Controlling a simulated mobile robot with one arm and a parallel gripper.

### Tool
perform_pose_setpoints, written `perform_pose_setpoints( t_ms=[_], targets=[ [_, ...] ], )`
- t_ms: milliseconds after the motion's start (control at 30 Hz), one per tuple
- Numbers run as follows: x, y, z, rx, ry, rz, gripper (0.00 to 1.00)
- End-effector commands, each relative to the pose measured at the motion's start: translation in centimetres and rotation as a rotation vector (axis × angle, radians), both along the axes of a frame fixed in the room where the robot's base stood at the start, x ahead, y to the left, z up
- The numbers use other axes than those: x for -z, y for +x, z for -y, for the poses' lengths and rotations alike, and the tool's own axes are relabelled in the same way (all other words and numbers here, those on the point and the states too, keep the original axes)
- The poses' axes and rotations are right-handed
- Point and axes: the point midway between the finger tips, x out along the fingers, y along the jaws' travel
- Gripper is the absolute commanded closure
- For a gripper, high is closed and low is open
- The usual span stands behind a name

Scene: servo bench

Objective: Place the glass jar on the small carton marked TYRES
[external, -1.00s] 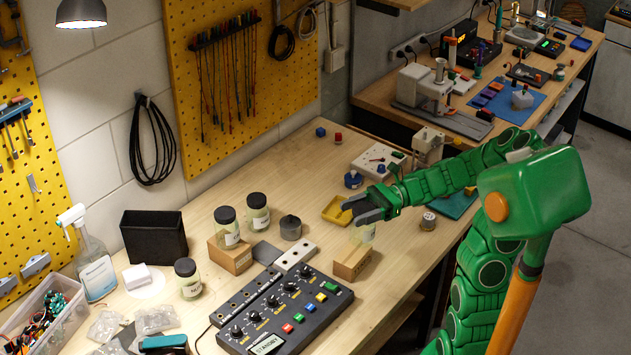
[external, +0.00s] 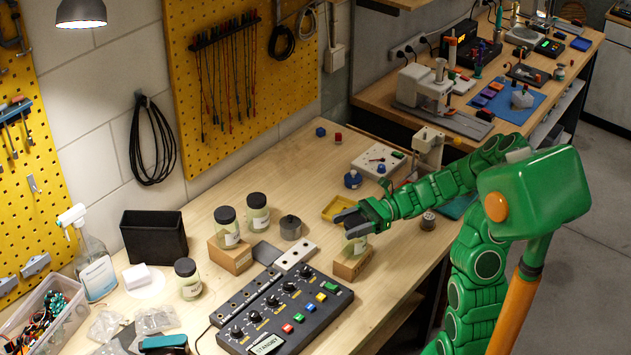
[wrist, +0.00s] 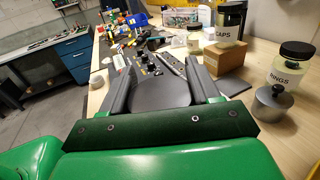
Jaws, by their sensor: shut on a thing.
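My gripper (external: 350,222) is shut on the glass jar (external: 357,245), gripping it around its dark lid. In the wrist view the jar's dark lid (wrist: 158,92) fills the gap between the two fingers and hides the glass below. The jar is upright, and its lower end meets the top of a small carton (external: 350,266) in the external view. I cannot tell whether it rests there or hangs just above. The carton's marking is not readable.
Another carton (external: 230,256) bears a jar labelled CAPS (wrist: 229,24). The RINGS jar (wrist: 290,66) and a grey lidded pot (wrist: 272,103) stand near. A control box (external: 285,310) lies in front, left of the small carton. A yellow tray (external: 336,208) is behind.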

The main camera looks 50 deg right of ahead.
Motion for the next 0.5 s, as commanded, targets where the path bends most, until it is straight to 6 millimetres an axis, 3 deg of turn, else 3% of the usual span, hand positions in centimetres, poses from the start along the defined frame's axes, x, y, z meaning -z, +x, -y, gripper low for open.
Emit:
perform_pose_setpoints(
  t_ms=[333,367,500],
  targets=[
    [0.3,0.02,0.01,0.001,0.001,-0.001,0.92],
    [0.28,0.01,0.01,0.0,0.0,-0.001,0.34],
    [0.26,0.01,0.0,0.0,0.0,0.0,0.13]
  ],
)
